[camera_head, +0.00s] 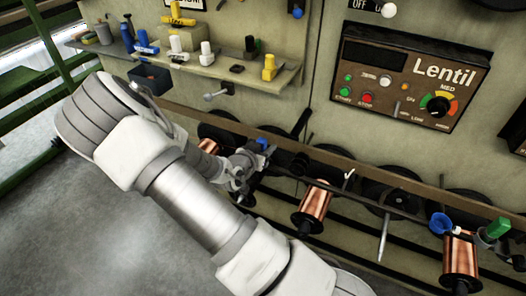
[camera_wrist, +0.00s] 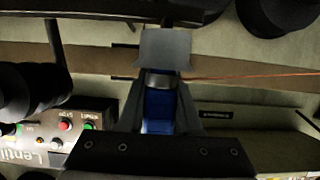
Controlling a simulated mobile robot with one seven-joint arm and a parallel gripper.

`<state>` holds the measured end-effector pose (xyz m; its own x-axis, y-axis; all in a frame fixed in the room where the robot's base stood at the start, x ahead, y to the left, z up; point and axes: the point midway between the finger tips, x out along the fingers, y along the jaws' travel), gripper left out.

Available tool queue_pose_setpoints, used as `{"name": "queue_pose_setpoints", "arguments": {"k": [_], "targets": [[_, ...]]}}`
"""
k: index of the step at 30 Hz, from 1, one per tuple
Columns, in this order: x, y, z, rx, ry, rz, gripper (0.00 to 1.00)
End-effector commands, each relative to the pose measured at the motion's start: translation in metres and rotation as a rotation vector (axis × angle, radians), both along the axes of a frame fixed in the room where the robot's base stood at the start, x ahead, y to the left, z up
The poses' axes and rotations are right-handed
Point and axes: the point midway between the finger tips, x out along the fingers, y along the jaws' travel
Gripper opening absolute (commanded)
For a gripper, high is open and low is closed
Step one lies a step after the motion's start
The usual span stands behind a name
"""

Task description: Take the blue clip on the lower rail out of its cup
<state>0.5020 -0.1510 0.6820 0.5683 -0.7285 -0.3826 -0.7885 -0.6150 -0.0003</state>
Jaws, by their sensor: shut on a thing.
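My gripper (camera_head: 247,162) is at the lower rail (camera_head: 345,165), left of the middle copper spool. It is shut on the blue clip (camera_head: 262,142), of which only a small blue part shows in the head view. In the wrist view the clip's blue body (camera_wrist: 158,110) sits between the two dark fingers (camera_wrist: 158,118). A grey band and a flat grey plate (camera_wrist: 165,50) show just beyond it. My gripper and arm hide the clip's cup in the head view, and I cannot tell whether the clip is still in it.
Copper spools (camera_head: 315,203) and dark discs sit along the rail. A blue funnel-shaped piece (camera_head: 441,223) and a green clip (camera_head: 497,228) are at the right. A shelf (camera_head: 215,65) with coloured clips and the Lentil control box (camera_head: 410,75) are above. A copper wire (camera_wrist: 250,76) runs beside the clip.

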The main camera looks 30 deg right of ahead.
Motion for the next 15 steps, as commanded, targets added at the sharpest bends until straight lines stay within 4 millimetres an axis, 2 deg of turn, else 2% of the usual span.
{"name": "queue_pose_setpoints", "arguments": {"k": [7,14,15], "targets": [[0.000,0.000,0.012,0.000,-0.001,0.000,0.00],[0.000,0.000,0.049,0.002,-0.004,-0.001,0.00],[-0.009,0.001,0.049,0.002,0.001,-0.001,0.00]]}}
